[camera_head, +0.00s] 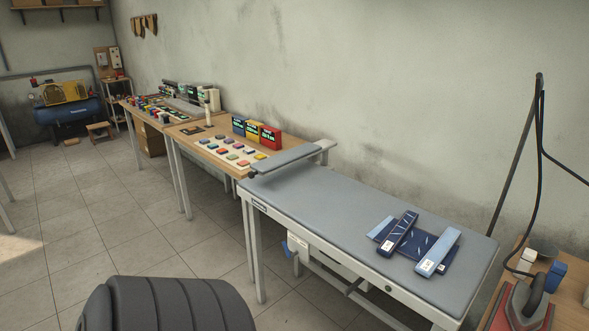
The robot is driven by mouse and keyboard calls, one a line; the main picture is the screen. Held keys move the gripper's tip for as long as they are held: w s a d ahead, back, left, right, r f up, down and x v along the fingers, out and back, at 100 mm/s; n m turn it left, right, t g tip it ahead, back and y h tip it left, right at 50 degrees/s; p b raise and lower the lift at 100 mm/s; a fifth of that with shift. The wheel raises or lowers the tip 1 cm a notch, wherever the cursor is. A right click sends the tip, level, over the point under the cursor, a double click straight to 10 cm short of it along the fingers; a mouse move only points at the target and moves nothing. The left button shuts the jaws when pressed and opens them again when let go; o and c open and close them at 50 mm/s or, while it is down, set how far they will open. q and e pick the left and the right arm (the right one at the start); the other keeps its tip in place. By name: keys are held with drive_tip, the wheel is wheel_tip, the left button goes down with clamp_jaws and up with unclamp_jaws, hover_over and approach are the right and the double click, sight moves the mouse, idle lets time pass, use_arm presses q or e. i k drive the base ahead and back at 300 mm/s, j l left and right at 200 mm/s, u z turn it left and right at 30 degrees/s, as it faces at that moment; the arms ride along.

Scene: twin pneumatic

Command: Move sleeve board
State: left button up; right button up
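The sleeve board (283,160) looks like a narrow grey padded board at the far left end of the grey ironing table (330,215). It lies crosswise just above the tabletop, on a pale bracket (326,151) near the wall. Its near left end reaches to about the table's left edge. Neither of my grippers shows in the head view. I cannot see whether anything touches the sleeve board from behind.
An iron (524,304) stands on a wooden table at lower right, with a pole and hanging cable. Benches with coloured blocks (232,152) stand beyond the left end.

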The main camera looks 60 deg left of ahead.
sight(265, 167)
drive_tip(key=u, duration=2.15)
